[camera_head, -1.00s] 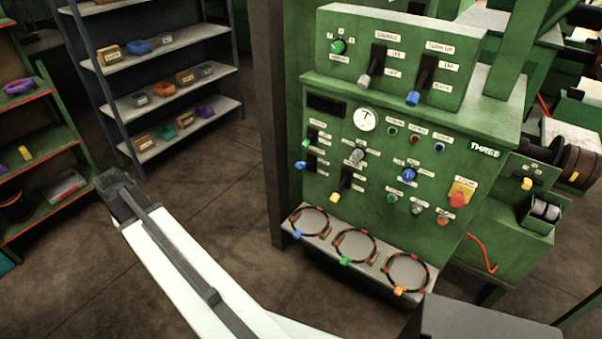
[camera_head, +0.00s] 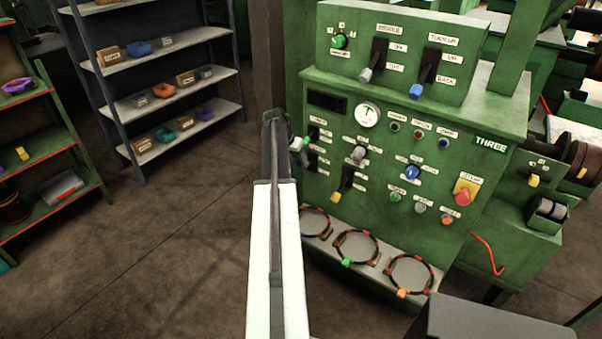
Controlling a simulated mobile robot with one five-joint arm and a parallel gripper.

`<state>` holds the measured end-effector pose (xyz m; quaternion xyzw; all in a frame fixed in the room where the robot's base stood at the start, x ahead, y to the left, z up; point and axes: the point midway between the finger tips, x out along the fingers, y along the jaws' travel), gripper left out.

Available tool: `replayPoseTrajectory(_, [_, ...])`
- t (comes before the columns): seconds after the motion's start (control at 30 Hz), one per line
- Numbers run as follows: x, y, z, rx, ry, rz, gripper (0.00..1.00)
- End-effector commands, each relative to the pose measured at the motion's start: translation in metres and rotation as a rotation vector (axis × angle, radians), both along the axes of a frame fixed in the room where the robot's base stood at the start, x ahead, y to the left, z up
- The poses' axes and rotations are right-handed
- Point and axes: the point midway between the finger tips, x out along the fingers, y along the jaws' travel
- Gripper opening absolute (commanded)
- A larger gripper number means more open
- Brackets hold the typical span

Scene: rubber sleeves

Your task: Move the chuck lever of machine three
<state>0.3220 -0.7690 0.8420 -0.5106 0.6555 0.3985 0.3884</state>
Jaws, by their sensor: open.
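The green control panel of machine three (camera_head: 465,205) carries the label "THREE". On its left side are small switch levers (camera_head: 313,133), partly hidden by my gripper; their small labels are too blurred to read, so I cannot tell which one is the chuck lever. A black lever with a yellow knob (camera_head: 335,197) sits lower left, and a grey-knobbed lever (camera_head: 358,154) sits near the middle. My gripper (camera_head: 273,118) is open at the end of the white arm, appearing just left of the panel's left edge. Whether it touches any lever cannot be told.
Two large levers (camera_head: 424,75) stand on the upper panel. A shelf below holds rubber rings (camera_head: 357,246). A red emergency button (camera_head: 464,195) is at the right. Racks with bins (camera_head: 160,65) stand at the left. The floor (camera_head: 150,250) left of the arm is clear.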

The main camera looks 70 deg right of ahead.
Motion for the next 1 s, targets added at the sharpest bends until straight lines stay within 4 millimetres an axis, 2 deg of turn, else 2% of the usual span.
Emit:
replayPoseTrajectory(0.03, [-0.001, -0.004, -0.017, 0.0, 0.0, -0.001, 0.52])
replayPoseTrajectory(0.23, [-0.007, -0.017, -0.049, -0.001, -0.001, 0.001, 0.52])
replayPoseTrajectory(0.33, [-0.01, -0.02, -0.055, -0.001, -0.001, 0.002, 0.52])
replayPoseTrajectory(0.57, [-0.01, -0.02, -0.052, -0.001, -0.001, 0.002, 0.52])
replayPoseTrajectory(0.77, [-0.01, -0.02, -0.052, 0.0, -0.001, 0.002, 0.0])
replayPoseTrajectory(1.0, [-0.01, -0.02, -0.052, -0.001, -0.002, 0.002, 0.0])
